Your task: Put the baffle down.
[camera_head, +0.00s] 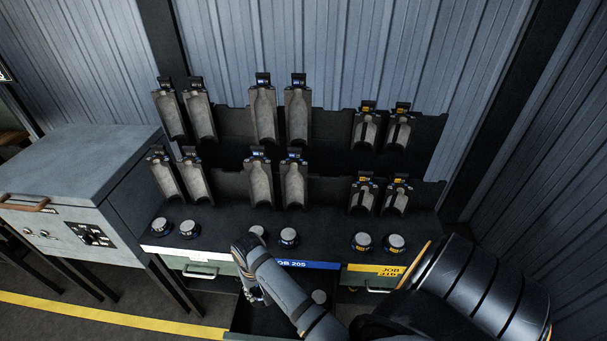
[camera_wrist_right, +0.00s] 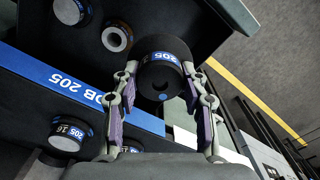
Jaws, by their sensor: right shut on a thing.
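My right gripper (camera_wrist_right: 158,80) is shut on a dark round baffle (camera_wrist_right: 160,62) with a blue band reading 205. In the head view my right gripper (camera_head: 254,294) is mostly hidden by my own wrist, over the open drawer under the blue JOB 205 strip (camera_head: 305,264). The held baffle is over or in the dark drawer (camera_wrist_right: 190,25); I cannot tell whether it touches the drawer floor. Other round pieces (camera_wrist_right: 115,38) lie in the drawer to the left. My left gripper is not in view.
Mould halves (camera_head: 297,112) stand in two rows behind. A grey cabinet (camera_head: 80,170) is at left. A yellow floor line (camera_head: 110,314) runs in front.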

